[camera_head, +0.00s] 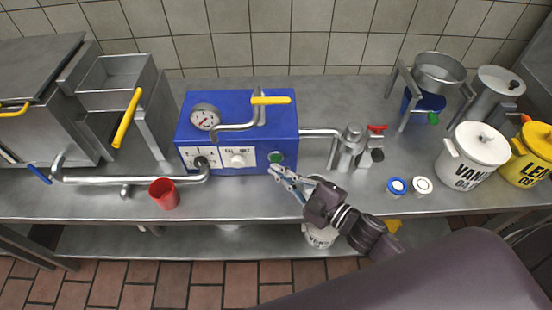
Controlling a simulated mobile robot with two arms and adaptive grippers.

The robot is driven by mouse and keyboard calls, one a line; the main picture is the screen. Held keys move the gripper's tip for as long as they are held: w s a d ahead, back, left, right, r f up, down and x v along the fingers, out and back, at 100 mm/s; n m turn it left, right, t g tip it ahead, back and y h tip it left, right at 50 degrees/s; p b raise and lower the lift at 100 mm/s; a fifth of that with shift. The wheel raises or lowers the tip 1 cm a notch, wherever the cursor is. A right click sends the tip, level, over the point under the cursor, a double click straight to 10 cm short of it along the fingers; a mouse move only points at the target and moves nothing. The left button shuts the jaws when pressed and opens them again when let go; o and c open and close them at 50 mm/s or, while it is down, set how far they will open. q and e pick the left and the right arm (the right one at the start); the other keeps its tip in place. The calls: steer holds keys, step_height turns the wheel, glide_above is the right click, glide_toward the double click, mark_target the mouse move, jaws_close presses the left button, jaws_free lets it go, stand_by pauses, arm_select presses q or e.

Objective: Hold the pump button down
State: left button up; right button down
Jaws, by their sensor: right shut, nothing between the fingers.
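The blue pump box (225,108) stands on the steel counter against the tiled wall. A green button (277,158) sits on the right of its front face, beside a white knob (237,160) and a dark knob (202,162). My right gripper (272,170) is shut and empty, its tips right at the lower edge of the green button. I cannot tell whether the tips touch or press it. The button's top part is visible. My left gripper is not in view.
A red cup (164,194) stands at the counter's front, under a steel pipe (120,179). Blue and white lids (397,187) lie right of my arm. A white pot (472,156) and a yellow pot (534,158) stand farther right.

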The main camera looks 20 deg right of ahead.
steer(key=shift+w, duration=0.15)
steer(key=shift+w+d, duration=0.1)
steer(key=shift+w, duration=0.15)
steer(key=shift+w+d, duration=0.15)
steer(key=shift+w, duration=0.3)
stand_by(7.2)
